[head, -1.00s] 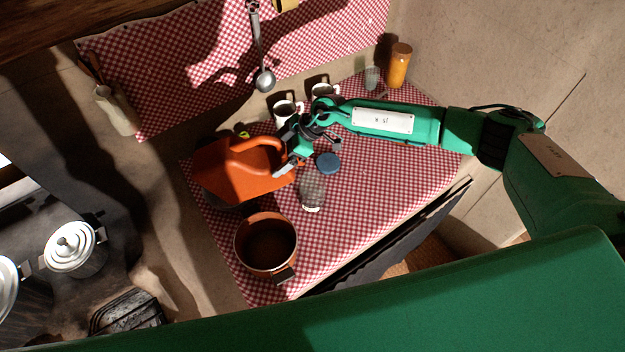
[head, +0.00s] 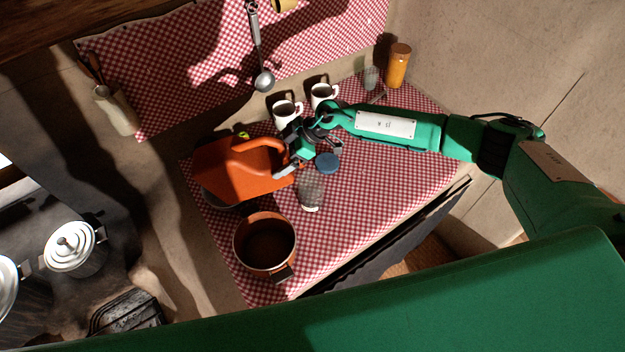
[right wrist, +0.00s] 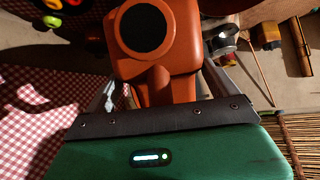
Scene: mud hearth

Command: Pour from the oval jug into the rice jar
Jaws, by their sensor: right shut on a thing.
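The orange oval jug (head: 238,172) is at the left of the checked table in the head view. My right gripper (head: 296,160) is shut on its handle side, and the jug looks tilted. In the right wrist view the jug (right wrist: 165,65) fills the space between the fingers (right wrist: 168,95), with a dark round area on it. The rice jar (head: 311,190) is clear glass, stands open just right of the jug and has something pale at its bottom. I cannot see anything flowing. My left gripper is out of view.
A blue lid (head: 327,163) lies behind the jar. An orange-brown pot (head: 265,243) stands in front of the jug. Two white mugs (head: 286,113) (head: 323,96) stand behind my gripper. A dark pan (head: 222,203) shows partly under the jug.

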